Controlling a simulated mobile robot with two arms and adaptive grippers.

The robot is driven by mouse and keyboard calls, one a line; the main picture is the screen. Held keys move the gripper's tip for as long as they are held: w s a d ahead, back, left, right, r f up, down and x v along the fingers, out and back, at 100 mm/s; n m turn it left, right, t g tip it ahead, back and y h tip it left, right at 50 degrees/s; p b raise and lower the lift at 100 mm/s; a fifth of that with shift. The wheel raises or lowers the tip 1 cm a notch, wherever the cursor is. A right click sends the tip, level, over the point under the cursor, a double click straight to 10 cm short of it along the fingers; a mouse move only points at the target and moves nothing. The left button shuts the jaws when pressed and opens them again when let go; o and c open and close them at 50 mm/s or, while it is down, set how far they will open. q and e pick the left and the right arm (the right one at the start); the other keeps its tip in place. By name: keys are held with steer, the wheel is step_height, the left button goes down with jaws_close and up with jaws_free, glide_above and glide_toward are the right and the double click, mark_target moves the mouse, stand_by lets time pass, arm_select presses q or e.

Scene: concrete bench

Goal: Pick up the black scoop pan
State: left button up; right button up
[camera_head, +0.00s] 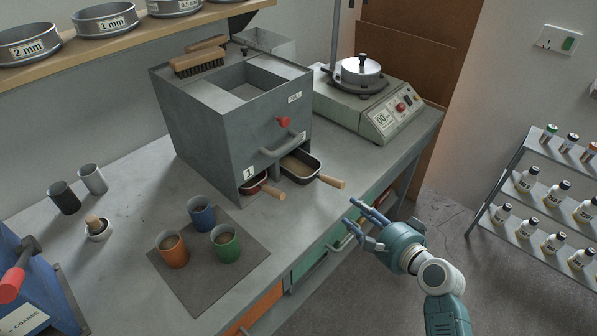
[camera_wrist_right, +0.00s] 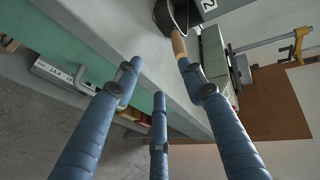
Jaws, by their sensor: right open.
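The black scoop pan (camera_head: 298,167) sits in the slot marked 2 at the foot of the grey box, filled with brownish material. Its wooden handle (camera_head: 331,181) points out toward the bench's front edge. In the right wrist view, the pan (camera_wrist_right: 164,20) shows at the top, its handle near the tip of one finger. My right gripper (camera_head: 364,221) is open and empty, in front of the bench edge, apart from the handle. Its three blue fingers (camera_wrist_right: 158,84) are spread in the right wrist view. My left gripper is not in view.
The grey box (camera_head: 215,125) rises behind both. Orange, blue and green cups (camera_head: 226,246) stand on a dark mat. Green drawers (camera_head: 318,260) lie below the edge.

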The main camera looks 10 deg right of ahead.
mark_target(341, 186)
steer(key=shift+m+t, duration=0.4)
steer(key=shift+m, duration=0.2)
steer(key=w, duration=0.7)
steer(key=shift+a+r+p, duration=0.25)
steer(key=shift+r+p, duration=0.1)
steer(key=x, duration=0.4)
steer(key=shift+w+a+p, duration=0.25)
steer(key=shift+p, duration=0.05)
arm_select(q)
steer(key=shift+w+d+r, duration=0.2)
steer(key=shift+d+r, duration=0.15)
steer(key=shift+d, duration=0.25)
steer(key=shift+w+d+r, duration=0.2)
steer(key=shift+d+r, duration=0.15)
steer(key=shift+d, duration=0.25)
arm_select(e)
steer(key=shift+c, duration=1.3)
jaws_close()
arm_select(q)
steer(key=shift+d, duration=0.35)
